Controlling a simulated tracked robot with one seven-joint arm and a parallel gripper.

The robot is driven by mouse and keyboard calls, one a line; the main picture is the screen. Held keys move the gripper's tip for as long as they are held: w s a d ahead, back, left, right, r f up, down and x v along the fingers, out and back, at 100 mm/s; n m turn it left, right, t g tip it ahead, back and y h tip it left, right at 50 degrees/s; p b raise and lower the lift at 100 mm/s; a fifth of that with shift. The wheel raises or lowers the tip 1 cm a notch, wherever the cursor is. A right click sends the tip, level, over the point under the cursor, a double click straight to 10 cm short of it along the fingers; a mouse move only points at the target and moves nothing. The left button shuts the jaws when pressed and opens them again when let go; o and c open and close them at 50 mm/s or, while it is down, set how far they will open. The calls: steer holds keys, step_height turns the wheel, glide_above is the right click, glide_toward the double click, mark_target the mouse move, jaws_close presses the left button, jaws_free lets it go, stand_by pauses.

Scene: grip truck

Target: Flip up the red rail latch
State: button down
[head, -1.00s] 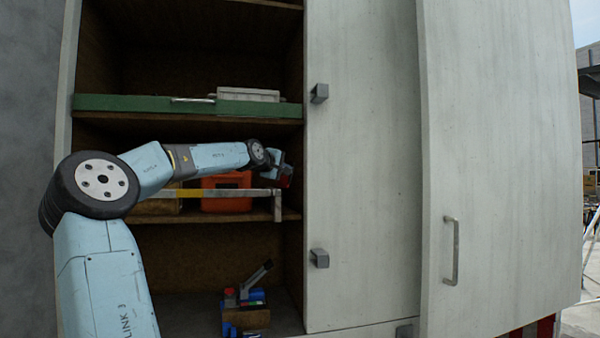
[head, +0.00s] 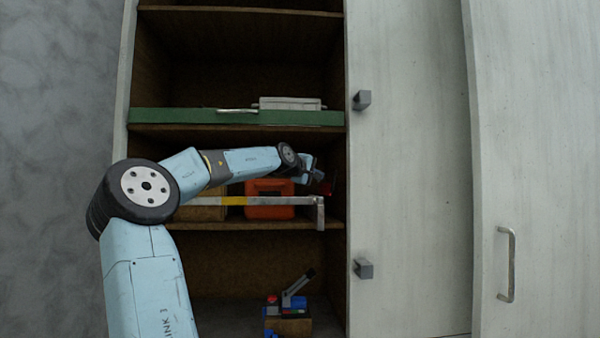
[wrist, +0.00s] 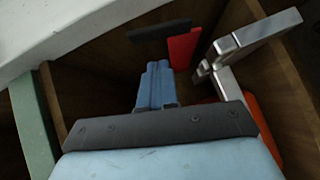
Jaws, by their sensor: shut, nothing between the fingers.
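The red rail latch (wrist: 183,48) shows in the wrist view as a flat red piece beside the metal end of the rail, with a black bar just left of and above it. In the head view the red latch (head: 325,187) is small and dark, by the right wall of the shelf bay. The rail (head: 270,200) crosses the front of the middle shelf and ends in a metal bracket (wrist: 250,38). My gripper (wrist: 158,66) is shut and empty, pointing toward the black bar and red piece. In the head view my gripper (head: 314,173) is just above the rail's right end. Contact cannot be told.
An orange case (head: 268,210) stands behind the rail. A green-fronted shelf (head: 190,116) with a grey box (head: 290,103) is above. A tool-like object (head: 290,300) sits on the bottom shelf. White door panels (head: 410,180) close off the right.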

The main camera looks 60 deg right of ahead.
steer(key=w+a+r, duration=0.1)
steer(key=a, duration=0.9)
steer(key=shift+w+r, duration=0.2)
steer(key=shift+r, duration=0.1)
steer(key=shift+f, duration=0.1)
stand_by(0.4)
